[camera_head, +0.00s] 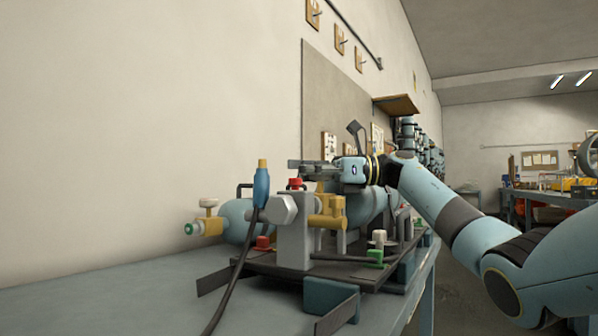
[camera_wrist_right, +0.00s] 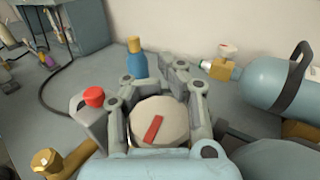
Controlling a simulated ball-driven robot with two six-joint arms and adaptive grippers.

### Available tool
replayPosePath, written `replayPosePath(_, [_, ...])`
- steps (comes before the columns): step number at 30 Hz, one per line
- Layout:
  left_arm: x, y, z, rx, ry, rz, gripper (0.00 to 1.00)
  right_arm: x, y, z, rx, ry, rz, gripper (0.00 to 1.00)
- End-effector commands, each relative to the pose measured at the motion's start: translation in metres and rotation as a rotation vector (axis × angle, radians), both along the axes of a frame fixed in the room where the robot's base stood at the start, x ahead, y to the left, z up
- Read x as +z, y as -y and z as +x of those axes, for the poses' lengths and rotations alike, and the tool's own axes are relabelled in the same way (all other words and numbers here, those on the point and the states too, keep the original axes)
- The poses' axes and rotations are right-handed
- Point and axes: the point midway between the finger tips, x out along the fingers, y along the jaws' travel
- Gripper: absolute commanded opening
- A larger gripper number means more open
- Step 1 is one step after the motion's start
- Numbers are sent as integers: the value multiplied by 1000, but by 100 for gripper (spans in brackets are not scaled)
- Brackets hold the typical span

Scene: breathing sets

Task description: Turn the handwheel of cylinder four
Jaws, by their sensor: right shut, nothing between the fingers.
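A light blue cylinder (camera_head: 237,218) lies on the bench with a brass valve (camera_head: 205,226) and a pale handwheel (camera_head: 208,203) at its left end. In the right wrist view this cylinder (camera_wrist_right: 270,88) is at the right, with its pale handwheel (camera_wrist_right: 228,50) on the brass valve. I see no number on it, so I cannot tell whether it is cylinder four. My right gripper (camera_head: 303,165) is shut and empty above the bench fittings, apart from that handwheel. A pale disc with a red bar (camera_wrist_right: 154,128) shows between its finger links. My left gripper is out of view.
A grey block (camera_head: 293,245) with a red knob (camera_head: 296,183) and brass fittings (camera_head: 327,211) stands below the gripper. A blue-and-yellow connector (camera_head: 261,185) with a dark hose rises beside it. The front left bench (camera_head: 120,295) is clear.

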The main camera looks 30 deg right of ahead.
Motion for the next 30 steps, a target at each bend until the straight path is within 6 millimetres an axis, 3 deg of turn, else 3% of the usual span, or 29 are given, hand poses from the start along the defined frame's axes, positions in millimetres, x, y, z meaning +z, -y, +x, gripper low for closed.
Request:
replayPosePath(12, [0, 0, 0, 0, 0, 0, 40, 4, 2, 1, -7, 4, 2, 0])
replayPosePath(25, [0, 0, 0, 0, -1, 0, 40, 2, 1, 0, -2, 3, 1, 57])
replayPosePath(30, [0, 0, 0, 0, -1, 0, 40, 1, 0, 0, -2, 3, 1, 57])
